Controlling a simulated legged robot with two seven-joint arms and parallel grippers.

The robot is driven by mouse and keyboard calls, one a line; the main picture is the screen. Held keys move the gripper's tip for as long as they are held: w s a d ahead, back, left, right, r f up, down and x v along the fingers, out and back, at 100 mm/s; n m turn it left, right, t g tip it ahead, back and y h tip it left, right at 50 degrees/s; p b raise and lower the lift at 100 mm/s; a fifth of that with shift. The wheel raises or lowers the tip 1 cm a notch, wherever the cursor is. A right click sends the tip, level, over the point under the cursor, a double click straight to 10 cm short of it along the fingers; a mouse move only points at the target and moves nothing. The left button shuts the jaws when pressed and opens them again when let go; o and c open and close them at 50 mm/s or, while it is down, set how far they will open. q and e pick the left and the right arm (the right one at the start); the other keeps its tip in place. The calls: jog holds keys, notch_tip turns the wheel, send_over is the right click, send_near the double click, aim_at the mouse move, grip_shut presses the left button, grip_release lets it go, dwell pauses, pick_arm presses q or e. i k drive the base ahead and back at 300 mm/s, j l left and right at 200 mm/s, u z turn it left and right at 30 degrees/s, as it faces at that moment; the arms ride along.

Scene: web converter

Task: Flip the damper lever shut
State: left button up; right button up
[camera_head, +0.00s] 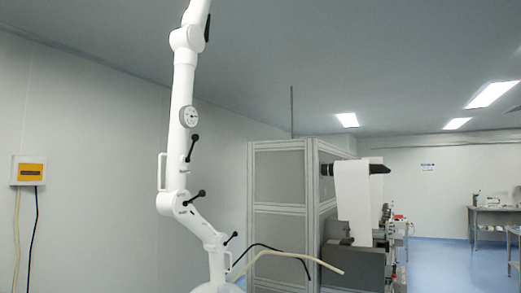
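A white jointed extraction arm (183,80) rises from the bottom of the view to the top edge, left of centre. It carries several short levers with black ball knobs: an upper lever (192,148) below a round dial (189,116), a middle lever (195,198) at the joint, and a lower lever (230,238). I cannot tell which of these is the damper lever, or whether it is open or shut. A white loop handle (161,171) is on the tube's left side. Neither of my grippers shows.
A grey panelled cabinet (280,190) stands behind the arm, with a machine carrying a white web (352,195) to its right. A pale hose (300,257) and black cable cross low in front. A yellow-fronted wall box (30,171) is at left. Blue floor is open at right.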

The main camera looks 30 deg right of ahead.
aim_at(194, 138)
jog(key=z, duration=0.4)
jog(key=i+l+u, duration=0.25)
jog(key=i+l, duration=0.65)
jog(key=i+l+u, duration=0.2)
jog(key=i+l, duration=0.75)
jog(key=l, duration=0.1)
